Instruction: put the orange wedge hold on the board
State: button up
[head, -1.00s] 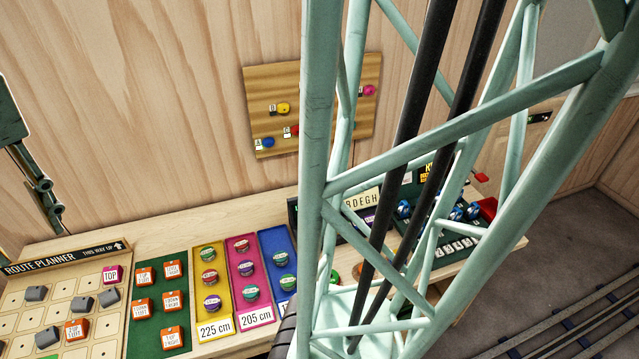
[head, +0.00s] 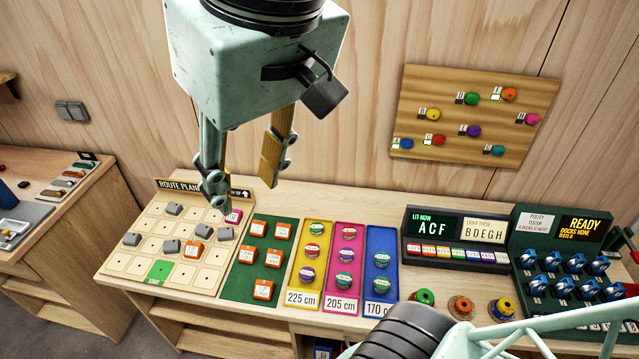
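My gripper (head: 243,190) hangs open at the upper left of the head view, with nothing visible between its fingers. It appears over the back of the route planner board (head: 130,262) and the green tray. A wooden wall board (head: 414,84) with several coloured holds and small labels is at the upper right. One orange hold (head: 508,94) is at its top right. I cannot tell whether that is a wedge. A small tray (head: 50,193) on the left-hand bench has several elongated coloured pieces, some reddish or orange, too small to identify.
Orange labelled blocks sit in a green tray (head: 238,283). Discs sit on yellow, pink and blue strips. Three round pieces, including an orange one (head: 461,306), stand near the bench front. A display box (head: 456,240) and a pulley tester (head: 562,228) stand at the right.

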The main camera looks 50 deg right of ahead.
jog(key=s, duration=0.2)
jog(key=s+f, duration=0.1)
jog(key=s, duration=0.1)
jog(key=shift+s+f, duration=0.15)
jog(key=shift+s, duration=0.1)
jog(key=shift+s, duration=0.1)
